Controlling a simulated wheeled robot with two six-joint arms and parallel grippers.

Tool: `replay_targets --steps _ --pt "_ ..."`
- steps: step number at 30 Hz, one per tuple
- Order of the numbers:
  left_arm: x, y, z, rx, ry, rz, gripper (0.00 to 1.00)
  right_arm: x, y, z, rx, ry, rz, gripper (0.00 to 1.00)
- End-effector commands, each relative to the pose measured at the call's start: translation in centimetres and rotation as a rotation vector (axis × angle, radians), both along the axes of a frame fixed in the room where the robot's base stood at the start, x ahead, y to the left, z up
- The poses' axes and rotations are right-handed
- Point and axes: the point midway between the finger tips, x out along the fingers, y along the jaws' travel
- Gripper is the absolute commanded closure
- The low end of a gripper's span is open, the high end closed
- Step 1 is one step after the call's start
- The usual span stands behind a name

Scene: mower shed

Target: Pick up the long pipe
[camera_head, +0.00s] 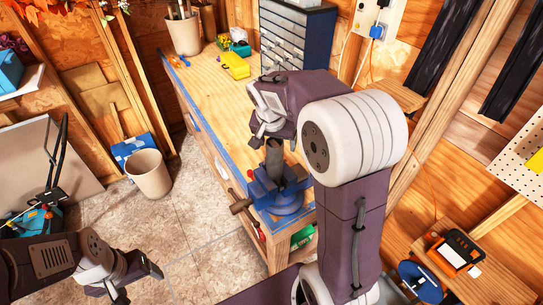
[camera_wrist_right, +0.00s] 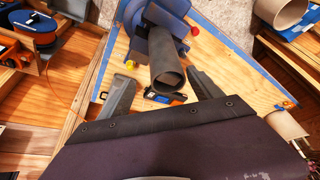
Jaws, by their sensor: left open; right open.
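The long pipe (camera_head: 274,158) is a dark grey hollow tube standing upright in the blue vise (camera_head: 287,200) at the workbench's front corner. My right gripper (camera_head: 262,130) is above the pipe's upper end, open. In the right wrist view the pipe (camera_wrist_right: 168,50) shows its open end towards me, between the two spread fingers of my right gripper (camera_wrist_right: 158,80), with gaps at both sides. The vise (camera_wrist_right: 140,42) is behind it there. My left gripper (camera_head: 140,284) is open and empty, low over the floor at lower left. My right arm hides part of the bench.
The wooden workbench (camera_head: 205,93) carries a yellow item (camera_head: 235,66), a tool pot (camera_head: 184,35) and a drawer cabinet (camera_head: 296,32). A beige bin (camera_head: 149,175) stands on the floor to the left. An orange-black device (camera_head: 455,251) lies at right. The middle floor is clear.

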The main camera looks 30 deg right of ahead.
Motion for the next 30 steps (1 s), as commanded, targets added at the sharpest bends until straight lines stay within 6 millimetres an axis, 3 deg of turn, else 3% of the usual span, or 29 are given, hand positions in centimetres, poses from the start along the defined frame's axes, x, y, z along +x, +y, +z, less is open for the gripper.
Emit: replay_targets --steps 6,14,17,21,28,30 --pt "0.0 0.0 1.2 0.0 0.0 0.0 0.26 0.8 -0.7 -2.8 0.001 0.007 0.0 0.26" --pt "0.0 0.0 2.2 0.0 0.0 0.0 0.26 1.3 -1.0 -4.4 0.002 0.007 0.003 0.26" --pt "0.0 0.0 3.3 0.0 -0.001 0.0 0.26 1.8 -1.4 -6.2 0.002 0.011 0.004 0.26" --pt "0.0 0.0 3.4 0.0 -0.001 0.0 0.26 2.4 -1.8 -8.2 0.002 0.004 0.003 0.26" --pt "0.0 0.0 3.3 0.0 0.0 0.0 0.26 2.5 -1.9 -8.5 0.002 0.002 0.004 0.26" --pt "0.0 0.0 3.3 0.0 0.0 0.0 0.26 2.5 -1.9 -8.5 0.002 0.002 0.004 0.43"
